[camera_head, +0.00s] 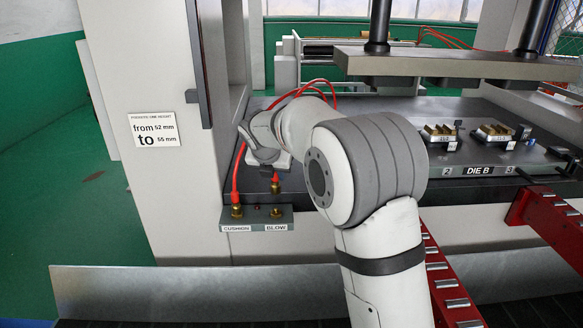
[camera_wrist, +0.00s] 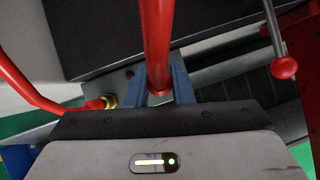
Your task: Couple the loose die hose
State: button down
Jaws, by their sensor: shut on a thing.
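The loose red hose (camera_wrist: 157,40) runs between the two blue fingers of my gripper (camera_wrist: 161,88) in the wrist view, and the gripper is shut on it. In the head view, the hose's red end with a brass tip (camera_head: 275,185) hangs upright above the brass BLOW port (camera_head: 276,212), with a small gap seen between them. The port block (camera_head: 255,221) carries the labels CUSHION and BLOW. A second red hose (camera_head: 236,180) sits on the brass CUSHION port (camera_head: 236,211); its brass fitting also shows in the wrist view (camera_wrist: 110,101). My arm hides much of the gripper in the head view.
The dark press bed (camera_head: 350,170) with the DIE B plate (camera_head: 480,170) lies behind and right. A white press column (camera_head: 175,190) stands close on the left. A red roller rail (camera_head: 448,280) is at front right. A red-knobbed lever (camera_wrist: 284,68) shows in the wrist view.

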aim_at(274, 189)
jog(key=shift+f+b, duration=2.3)
jog(key=shift+b, duration=0.25)
jog(key=shift+f, duration=0.9)
jog(key=shift+r+p, duration=0.1)
jog(key=shift+p, duration=0.6)
jog(key=shift+f+p, duration=0.25)
jog(key=shift+p, duration=0.5)
dwell(0.4)
jog(key=c, duration=0.7)
grip_release()
jog(key=shift+r, duration=0.15)
